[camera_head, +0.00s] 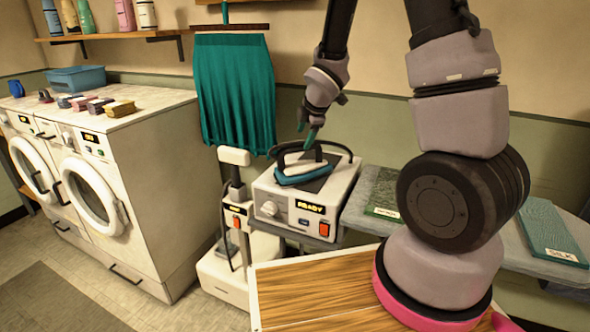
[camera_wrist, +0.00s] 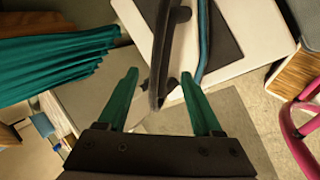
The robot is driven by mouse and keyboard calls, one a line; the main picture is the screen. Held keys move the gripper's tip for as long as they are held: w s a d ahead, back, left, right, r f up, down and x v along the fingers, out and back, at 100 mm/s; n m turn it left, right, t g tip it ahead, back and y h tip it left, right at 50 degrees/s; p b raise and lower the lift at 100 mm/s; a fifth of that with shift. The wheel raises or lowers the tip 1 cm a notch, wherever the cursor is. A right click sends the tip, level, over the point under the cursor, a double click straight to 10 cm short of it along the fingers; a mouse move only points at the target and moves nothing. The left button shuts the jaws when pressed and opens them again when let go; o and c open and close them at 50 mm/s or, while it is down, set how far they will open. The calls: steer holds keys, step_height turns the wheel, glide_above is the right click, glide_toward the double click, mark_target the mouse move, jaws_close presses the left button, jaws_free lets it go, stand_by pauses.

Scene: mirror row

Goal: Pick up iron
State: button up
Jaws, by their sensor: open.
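The iron (camera_head: 303,174) has a teal and pale body with a black handle. It rests on a dark pad on top of a white steam station (camera_head: 302,206) with a lit display and a red switch. My gripper (camera_head: 307,136) is above the iron, its teal fingers pointing down near the handle. In the wrist view, my gripper (camera_wrist: 158,84) has its fingers apart. The black handle (camera_wrist: 163,55) shows between the fingertips in the picture, and the iron's teal edge (camera_wrist: 205,45) lies to the right. I cannot tell whether the fingers touch the handle.
A teal curtain (camera_head: 235,95) hangs close behind and left of the station. White washers (camera_head: 120,170) stand at left, with a blue basin (camera_head: 77,79) and small boxes on top. An ironing board (camera_head: 515,255) with folded cloths (camera_head: 552,235) is at right. A wooden top (camera_head: 310,292) is in front.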

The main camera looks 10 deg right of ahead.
mark_target(301, 146)
steer(key=x, duration=0.7)
steer(key=shift+d+f, duration=0.1)
steer(key=shift+f, duration=0.3)
jaws_close()
steer(key=shift+w+r, duration=0.1)
stand_by(1.0)
